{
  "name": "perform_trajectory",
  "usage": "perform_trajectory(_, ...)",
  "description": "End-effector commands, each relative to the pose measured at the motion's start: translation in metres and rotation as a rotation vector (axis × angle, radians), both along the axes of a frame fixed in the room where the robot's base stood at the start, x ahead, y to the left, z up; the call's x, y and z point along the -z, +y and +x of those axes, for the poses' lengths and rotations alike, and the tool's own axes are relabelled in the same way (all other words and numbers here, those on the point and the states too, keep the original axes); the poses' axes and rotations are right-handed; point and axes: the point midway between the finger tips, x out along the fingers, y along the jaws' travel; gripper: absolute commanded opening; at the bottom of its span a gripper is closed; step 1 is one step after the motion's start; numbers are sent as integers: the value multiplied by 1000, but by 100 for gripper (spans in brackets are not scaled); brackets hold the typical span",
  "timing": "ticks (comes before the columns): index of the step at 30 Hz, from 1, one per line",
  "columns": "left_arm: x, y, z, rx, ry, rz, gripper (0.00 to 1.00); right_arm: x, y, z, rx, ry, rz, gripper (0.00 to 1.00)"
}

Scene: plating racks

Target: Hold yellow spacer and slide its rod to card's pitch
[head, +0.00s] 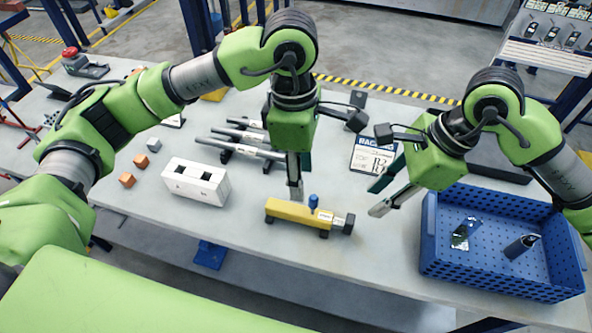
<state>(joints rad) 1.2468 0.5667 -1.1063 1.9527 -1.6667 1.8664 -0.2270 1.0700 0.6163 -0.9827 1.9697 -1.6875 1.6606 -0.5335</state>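The yellow spacer (288,211) lies on the table near its front edge, with a blue knob (313,201) on top. Its short rod (338,221) sticks out at the right and ends in a black block (348,224). The card (372,158) with large print lies farther back to the right. My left gripper (300,188) points down just behind the spacer; its two fingers look apart, with nothing between them, and contact cannot be judged. My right gripper (371,201) is open and empty, its fingertips a little right of the rod's end.
A white block with square holes (197,181) stands left of the spacer. Several grey rods on black supports (241,137) lie behind. Small cubes (127,180) sit at left. A blue crate (436,238) with two items stands at right.

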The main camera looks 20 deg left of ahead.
Motion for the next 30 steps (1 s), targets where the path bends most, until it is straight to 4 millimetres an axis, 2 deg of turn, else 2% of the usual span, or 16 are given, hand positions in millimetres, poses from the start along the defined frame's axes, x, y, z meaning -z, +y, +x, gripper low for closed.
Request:
perform_trajectory(7, 6, 10, 1, 53, -43, 79, 42, 0, 0, 0, 0, 0, 0, 28)
perform_trajectory(11, 22, 11, 1, 52, -41, 80, 42, 0, 0, 0, 0, 0, 0, 28)
perform_trajectory(24, 106, 10, 1, 50, -38, 77, 42, 0, 0, 0, 0, 0, 0, 28)
perform_trajectory(30, 131, 10, 1, 50, -39, 77, 42, 0, 0, 0, 0, 0, 0, 28)
